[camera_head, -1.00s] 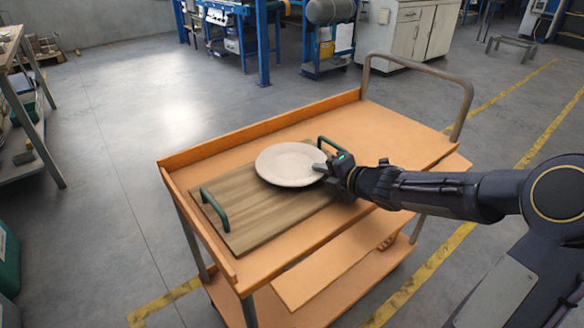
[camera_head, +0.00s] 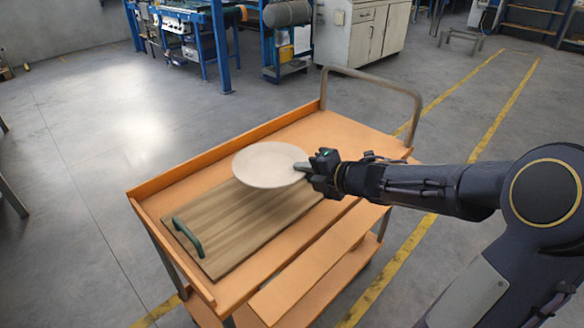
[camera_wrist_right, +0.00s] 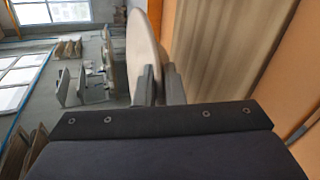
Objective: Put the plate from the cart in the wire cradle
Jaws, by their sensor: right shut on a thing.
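A pale round plate (camera_head: 268,164) is over the wooden board on the orange cart (camera_head: 345,135). My right gripper (camera_head: 304,167) is shut on the plate's right edge. In the right wrist view the plate (camera_wrist_right: 143,50) stands edge-on between the two fingers of my right gripper (camera_wrist_right: 158,85). The plate appears lifted a little above the board, with the board's surface beside it in the wrist view. My left gripper is not in view. I see no wire cradle that I can make out.
The wooden board (camera_head: 235,222) with a green handle (camera_head: 188,238) lies on the cart top. The cart has a grey push handle (camera_head: 375,82) at the far right. Blue workbenches and a white cabinet (camera_head: 360,35) stand at the back. Open grey floor lies left of the cart.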

